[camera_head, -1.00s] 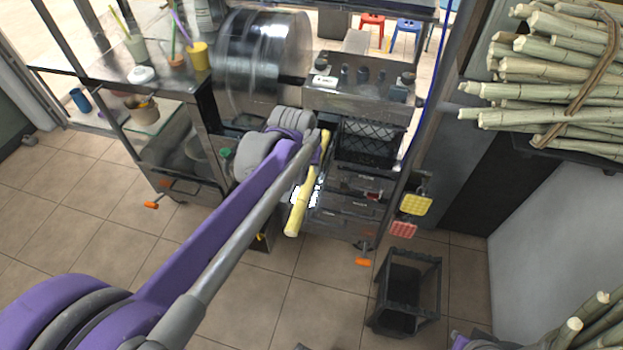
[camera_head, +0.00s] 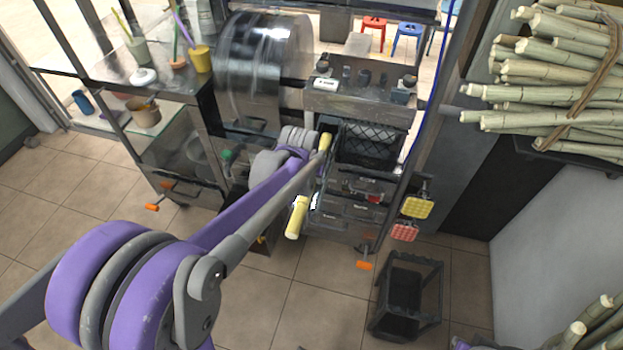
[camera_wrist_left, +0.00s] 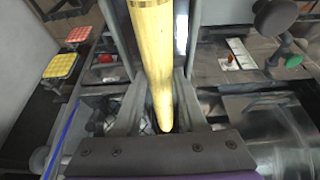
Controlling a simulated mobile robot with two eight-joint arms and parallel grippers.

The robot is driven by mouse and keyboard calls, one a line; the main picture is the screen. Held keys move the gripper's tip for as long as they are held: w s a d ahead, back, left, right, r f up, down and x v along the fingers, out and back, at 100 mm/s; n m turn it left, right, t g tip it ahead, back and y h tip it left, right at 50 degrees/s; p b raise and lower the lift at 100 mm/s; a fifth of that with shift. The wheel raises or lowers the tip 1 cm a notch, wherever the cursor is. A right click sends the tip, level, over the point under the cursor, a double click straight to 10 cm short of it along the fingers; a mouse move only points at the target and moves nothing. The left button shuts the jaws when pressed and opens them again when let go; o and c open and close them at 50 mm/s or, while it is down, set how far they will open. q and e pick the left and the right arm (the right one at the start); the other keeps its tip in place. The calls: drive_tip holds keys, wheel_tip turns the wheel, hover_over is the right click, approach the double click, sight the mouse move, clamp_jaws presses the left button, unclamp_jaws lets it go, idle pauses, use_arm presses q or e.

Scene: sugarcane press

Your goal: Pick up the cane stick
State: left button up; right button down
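A yellow cane stick (camera_head: 297,218) hangs tilted in front of the press in the head view, with its upper end (camera_head: 325,141) near the black basket. My left arm crosses in front of its middle and hides that part. In the left wrist view the stick (camera_wrist_left: 155,50) runs lengthwise between the two fingers of my left gripper (camera_wrist_left: 160,85), which flank it closely on both sides. The gripper looks shut on it. My right gripper is out of view.
The metal press drum (camera_head: 262,55) and black basket (camera_head: 370,143) stand beyond the left arm. A cane bundle (camera_head: 560,75) lies on a shelf at upper right, with more canes (camera_head: 590,325) at lower right. A black bin (camera_head: 405,295) stands on the tiled floor.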

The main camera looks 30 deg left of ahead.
use_arm(q)
clamp_jaws()
